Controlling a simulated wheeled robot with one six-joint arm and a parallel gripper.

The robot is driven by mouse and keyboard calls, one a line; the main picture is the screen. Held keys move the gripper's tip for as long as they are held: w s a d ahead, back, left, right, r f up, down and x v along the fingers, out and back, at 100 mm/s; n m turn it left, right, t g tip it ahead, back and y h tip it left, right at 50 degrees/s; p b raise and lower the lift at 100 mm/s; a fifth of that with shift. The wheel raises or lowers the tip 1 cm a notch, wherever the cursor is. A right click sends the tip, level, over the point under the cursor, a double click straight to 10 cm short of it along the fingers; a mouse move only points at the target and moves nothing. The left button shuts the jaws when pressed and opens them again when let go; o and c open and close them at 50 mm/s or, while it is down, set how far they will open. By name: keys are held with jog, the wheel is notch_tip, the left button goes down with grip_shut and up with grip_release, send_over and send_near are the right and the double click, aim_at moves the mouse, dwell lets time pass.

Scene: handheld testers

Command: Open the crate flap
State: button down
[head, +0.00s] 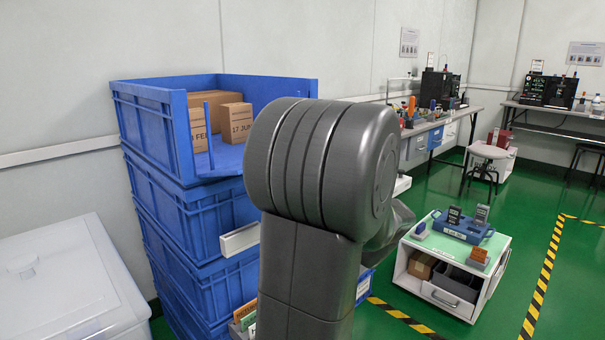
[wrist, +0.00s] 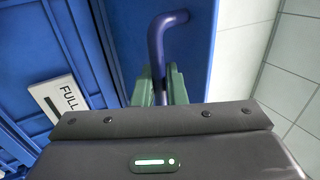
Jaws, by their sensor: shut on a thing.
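The top blue crate (head: 150,125) of a stack at the left is open toward the room, with cardboard boxes (head: 236,122) inside. In the wrist view, my gripper (wrist: 162,88) is shut on a dark blue bent handle (wrist: 157,42), its green pads on either side of the bar. The handle stands in front of a flat blue panel (wrist: 202,65), which looks like the crate flap. In the head view my arm hides my gripper, the handle and part of the crate front. How far the flap stands open cannot be told.
A white label reading FULL (wrist: 68,98) is on the blue wall at the left of the wrist view. A white lidded bin (head: 70,285) stands left of the stack. A low cart (head: 450,265) stands at the right, with green floor around it.

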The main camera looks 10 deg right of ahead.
jog(key=shift+f+b, duration=0.65)
jog(key=shift+f, duration=0.35)
jog(key=c, duration=1.6)
grip_release()
jog(key=p+v, duration=0.2)
jog(key=v, duration=1.1)
jog(key=shift+s+d+f, duration=0.15)
jog(key=shift+s+d, duration=0.05)
jog(key=shift+s, duration=0.1)
